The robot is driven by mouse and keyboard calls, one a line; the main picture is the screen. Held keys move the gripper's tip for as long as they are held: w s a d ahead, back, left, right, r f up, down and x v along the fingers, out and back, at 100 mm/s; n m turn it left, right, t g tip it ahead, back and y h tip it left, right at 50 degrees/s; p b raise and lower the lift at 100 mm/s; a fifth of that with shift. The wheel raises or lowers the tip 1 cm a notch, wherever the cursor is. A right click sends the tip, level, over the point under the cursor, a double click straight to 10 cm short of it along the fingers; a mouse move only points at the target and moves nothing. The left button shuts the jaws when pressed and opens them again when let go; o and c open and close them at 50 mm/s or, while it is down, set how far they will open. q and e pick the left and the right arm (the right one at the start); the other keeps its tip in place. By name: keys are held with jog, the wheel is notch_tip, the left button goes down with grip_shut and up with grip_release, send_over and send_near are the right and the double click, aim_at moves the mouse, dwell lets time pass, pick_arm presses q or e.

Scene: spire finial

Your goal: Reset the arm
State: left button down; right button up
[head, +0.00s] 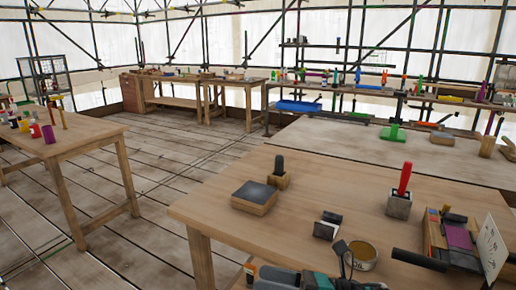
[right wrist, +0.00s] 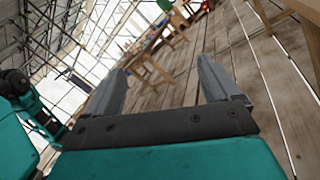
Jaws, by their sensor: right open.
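My right gripper (right wrist: 165,88) is open in the right wrist view, its two grey fingers wide apart. Nothing is between them, and only the plank floor and a distant wooden table lie beyond. In the head view a teal and dark part of my right arm shows at the bottom edge, in front of the near wooden table (head: 270,222). My left gripper does not show in the head view.
The near table holds a dark-topped block (head: 254,197), a red-handled tool in a holder (head: 400,195), a tin (head: 362,257) and a purple-and-wood box (head: 458,240). Another table (head: 85,138) with coloured cups stands left. Plank floor (head: 150,200) between is clear.

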jog(key=s+d+f+n+t+h, duration=0.4)
jog(key=d+f+n+t+h, duration=0.1)
jog(key=n, duration=1.2)
jog(key=s+d+f+n+t+h, duration=0.3)
jog(key=d+f+n+h, duration=0.3)
jog(key=n, duration=1.2)
notch_tip(320, 180, down, 4)
jog(key=t+h, duration=0.1)
jog(key=h, duration=0.3)
jog(key=shift+s+d+t, duration=0.35)
jog(key=shift+d+t, duration=0.05)
jog(key=s+d+f+m+g, duration=0.1)
jog(key=s, duration=0.1)
jog(key=s+d+f+m+g+h, duration=0.1)
jog(key=s+f+m, duration=0.1)
jog(key=s+d+f+m+g+h, duration=0.1)
jog(key=s+f+m, duration=0.1)
jog(key=shift+s+d, duration=0.15)
jog(key=shift+s, duration=0.25)
